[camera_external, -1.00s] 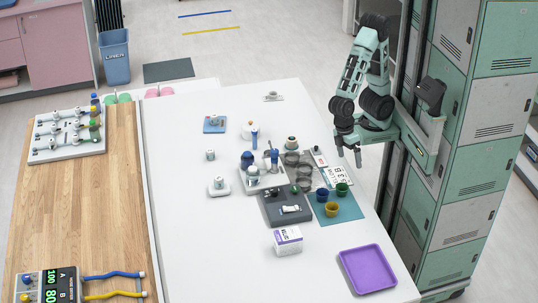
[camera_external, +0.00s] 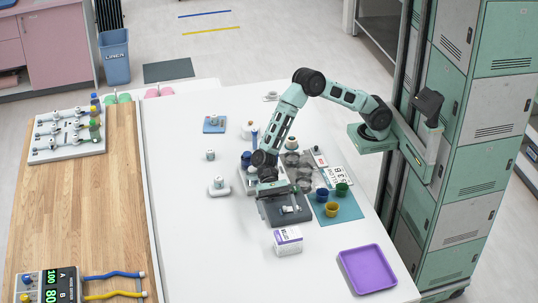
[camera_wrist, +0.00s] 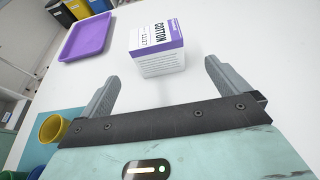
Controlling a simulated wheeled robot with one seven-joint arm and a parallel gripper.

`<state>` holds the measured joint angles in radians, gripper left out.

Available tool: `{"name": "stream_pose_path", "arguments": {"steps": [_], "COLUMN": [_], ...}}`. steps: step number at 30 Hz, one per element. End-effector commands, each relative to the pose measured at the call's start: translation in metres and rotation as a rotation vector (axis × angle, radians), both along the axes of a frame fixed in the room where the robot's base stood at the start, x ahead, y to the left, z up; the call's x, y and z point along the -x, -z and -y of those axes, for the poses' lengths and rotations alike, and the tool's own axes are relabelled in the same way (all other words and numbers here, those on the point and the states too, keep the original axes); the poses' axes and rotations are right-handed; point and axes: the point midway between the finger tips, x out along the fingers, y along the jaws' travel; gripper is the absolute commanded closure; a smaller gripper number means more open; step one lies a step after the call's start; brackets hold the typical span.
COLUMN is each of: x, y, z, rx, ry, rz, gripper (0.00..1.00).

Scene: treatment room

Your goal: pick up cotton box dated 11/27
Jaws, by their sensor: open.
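The cotton box (camera_external: 288,241) is a small white carton with a purple top edge, standing on the white table. In the wrist view the box (camera_wrist: 156,58) shows "COTTON" and a printed date that appears to read 11/27. My gripper (camera_wrist: 163,82) is open and empty, its two grey fingers pointing toward the box. The box stands just beyond the fingertips, apart from them.
A purple tray (camera_external: 367,270) lies right of the box. Blue, green and yellow cups (camera_external: 332,209) stand on a teal mat (camera_external: 351,212). The white table (camera_external: 215,262) is bare left of the box.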

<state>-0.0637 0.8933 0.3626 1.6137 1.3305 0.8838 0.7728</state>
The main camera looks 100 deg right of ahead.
Motion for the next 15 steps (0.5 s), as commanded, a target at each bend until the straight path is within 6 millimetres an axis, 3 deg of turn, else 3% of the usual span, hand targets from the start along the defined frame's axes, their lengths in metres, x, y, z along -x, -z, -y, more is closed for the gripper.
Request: {"name": "stream_pose_path", "arguments": {"steps": [9,15], "x": [0.003,0.003], "y": [0.024,0.031], "z": [-0.061,-0.077], "rx": [0.001,0.003], "ry": [-0.003,-0.001], "rz": [0.0,0.002], "gripper": [0.0,0.0]}}
